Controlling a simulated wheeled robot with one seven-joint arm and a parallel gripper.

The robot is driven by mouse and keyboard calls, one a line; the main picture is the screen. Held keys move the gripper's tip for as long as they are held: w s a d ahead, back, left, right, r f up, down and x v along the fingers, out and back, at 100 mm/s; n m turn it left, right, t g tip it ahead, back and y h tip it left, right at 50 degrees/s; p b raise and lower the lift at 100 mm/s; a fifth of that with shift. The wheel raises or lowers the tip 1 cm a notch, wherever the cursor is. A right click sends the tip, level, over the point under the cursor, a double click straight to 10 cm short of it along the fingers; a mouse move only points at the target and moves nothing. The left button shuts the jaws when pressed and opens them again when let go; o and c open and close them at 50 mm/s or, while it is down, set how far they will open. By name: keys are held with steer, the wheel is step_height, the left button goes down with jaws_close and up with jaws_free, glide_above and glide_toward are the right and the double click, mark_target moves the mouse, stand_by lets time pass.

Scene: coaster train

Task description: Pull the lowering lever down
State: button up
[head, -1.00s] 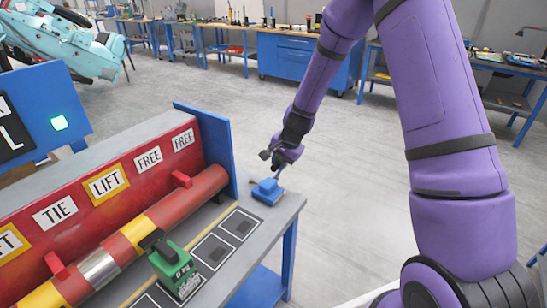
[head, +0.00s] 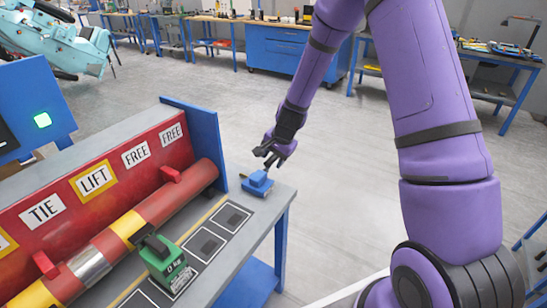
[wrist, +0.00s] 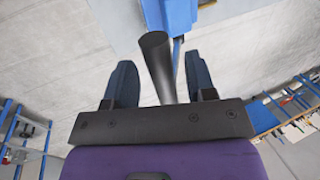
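The lowering lever appears to be the blue-based device (head: 257,184) at the far right corner of the grey bench top in the head view. My gripper (head: 271,158) is just above and behind it, pointing down. In the wrist view a dark grey round handle (wrist: 155,50) stands between the two fingers of my gripper (wrist: 160,75), with gaps on both sides, so the gripper looks open around it. A blue part (wrist: 181,14) shows beyond the handle. In the head view my gripper hides most of the handle.
A green block with a black handle (head: 165,262) stands on the bench beside marked squares (head: 202,245). A red and yellow cylinder (head: 150,214) lies before a red panel labelled TIE, LIFT and FREE. A blue end plate (head: 195,140) rises left of the device. Open floor lies to the right.

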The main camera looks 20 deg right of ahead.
steer(key=shift+r, duration=0.1)
steer(key=v, duration=1)
steer(key=shift+r, duration=0.25)
steer(key=shift+s+d, duration=0.1)
